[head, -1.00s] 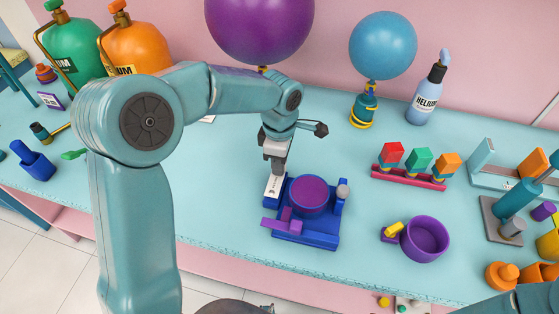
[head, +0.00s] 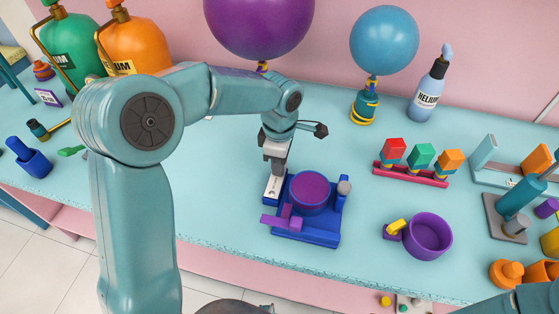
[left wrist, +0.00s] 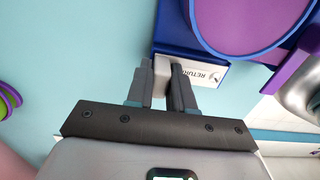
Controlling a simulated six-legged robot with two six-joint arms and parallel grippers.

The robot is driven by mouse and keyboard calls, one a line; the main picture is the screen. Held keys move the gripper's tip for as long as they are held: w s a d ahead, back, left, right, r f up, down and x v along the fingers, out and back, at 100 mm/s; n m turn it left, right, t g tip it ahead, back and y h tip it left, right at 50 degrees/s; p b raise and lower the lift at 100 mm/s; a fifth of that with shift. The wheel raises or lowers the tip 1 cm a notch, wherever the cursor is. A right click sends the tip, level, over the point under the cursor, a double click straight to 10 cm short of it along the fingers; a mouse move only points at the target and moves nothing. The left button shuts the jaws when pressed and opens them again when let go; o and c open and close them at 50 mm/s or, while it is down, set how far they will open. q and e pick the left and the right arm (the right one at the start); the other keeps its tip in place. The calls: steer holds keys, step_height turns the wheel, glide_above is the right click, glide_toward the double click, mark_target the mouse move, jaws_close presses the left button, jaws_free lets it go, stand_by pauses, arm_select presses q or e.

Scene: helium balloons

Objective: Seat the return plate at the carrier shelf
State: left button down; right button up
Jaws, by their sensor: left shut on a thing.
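The return plate (head: 273,187) is a small white plate with dark lettering. It stands at the left edge of the blue carrier (head: 318,238), which holds a purple round piece (head: 310,190). My left gripper (head: 275,168) is shut on the plate from above. In the left wrist view the plate (left wrist: 208,73) reads "RETURN" and lies against the carrier's blue edge (left wrist: 180,38), with my left fingertips (left wrist: 162,72) at its near end. I cannot tell whether the plate is fully seated. My right gripper is not in view.
A purple cup (head: 428,237) stands to the right of the carrier. A red rack (head: 412,175) with coloured blocks and a blue balloon (head: 384,40) are farther back. A purple balloon (head: 259,22) floats behind my left arm.

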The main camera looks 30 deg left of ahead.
arm_select(q)
steer(key=shift+f, duration=0.3)
steer(key=c, duration=0.9)
jaws_free()
steer(key=shift+r+p, duration=2.7)
steer(key=shift+r, duration=1.4)
steer(key=shift+s, duration=0.1)
